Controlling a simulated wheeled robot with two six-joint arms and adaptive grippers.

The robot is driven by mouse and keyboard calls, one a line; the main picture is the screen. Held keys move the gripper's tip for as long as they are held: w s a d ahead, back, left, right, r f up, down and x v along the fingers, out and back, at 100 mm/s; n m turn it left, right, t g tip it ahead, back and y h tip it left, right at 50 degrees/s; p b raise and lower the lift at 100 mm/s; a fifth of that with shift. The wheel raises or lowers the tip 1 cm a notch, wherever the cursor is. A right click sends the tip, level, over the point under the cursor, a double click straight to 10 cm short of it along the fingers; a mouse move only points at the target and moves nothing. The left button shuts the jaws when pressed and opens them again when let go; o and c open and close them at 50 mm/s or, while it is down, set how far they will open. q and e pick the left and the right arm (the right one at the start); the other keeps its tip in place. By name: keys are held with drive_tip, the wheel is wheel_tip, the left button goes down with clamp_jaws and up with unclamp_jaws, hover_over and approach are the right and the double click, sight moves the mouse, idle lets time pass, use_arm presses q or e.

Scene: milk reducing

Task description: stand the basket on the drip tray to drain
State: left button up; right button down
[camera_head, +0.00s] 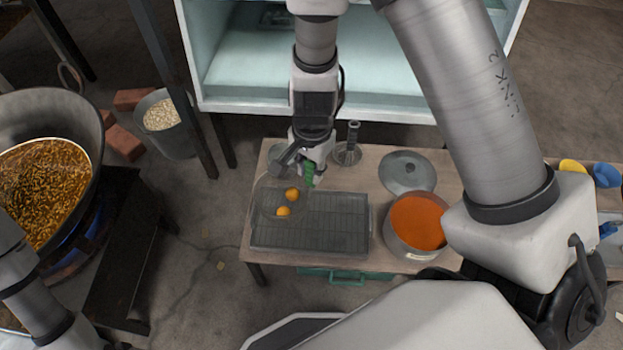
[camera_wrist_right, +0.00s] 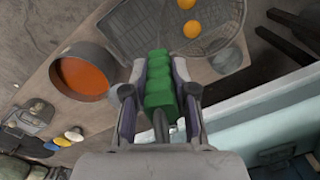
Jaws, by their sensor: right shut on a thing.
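My right gripper (camera_head: 308,172) is shut on the green ribbed handle (camera_wrist_right: 160,82), which fills the space between its fingers in the wrist view. The thin wire basket (camera_wrist_right: 235,32) reaches out beyond the handle with two orange balls (camera_wrist_right: 192,28) in it. In the head view the balls (camera_head: 291,194) show over the left part of the grey drip tray (camera_head: 345,235); the basket's wires are faint there. I cannot tell whether the basket touches the tray. My left arm shows at the lower left, but its gripper is out of view.
A pot of orange liquid (camera_head: 416,222) stands right of the tray, with a lid (camera_head: 407,172) behind it. A whisk (camera_head: 347,153) is at the table's back edge. A large wok (camera_head: 45,180) is at left, beside a bucket (camera_head: 163,120). A pale blue cabinet (camera_head: 300,70) stands behind.

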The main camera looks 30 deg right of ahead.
drive_tip(key=shift+s+f, duration=0.1)
drive_tip(key=shift+f, duration=0.4)
wheel_tip(320, 180, down, 6)
drive_tip(key=b, duration=0.6)
drive_tip(key=shift+r, duration=0.15)
drive_tip(key=shift+f+b, duration=0.35)
drive_tip(key=shift+b, duration=0.15)
drive_tip(key=c, duration=0.9)
unclamp_jaws()
drive_tip(key=shift+o, duration=0.2)
wheel_tip(320, 180, up, 12)
drive_tip(key=shift+s+d+r, duration=0.1)
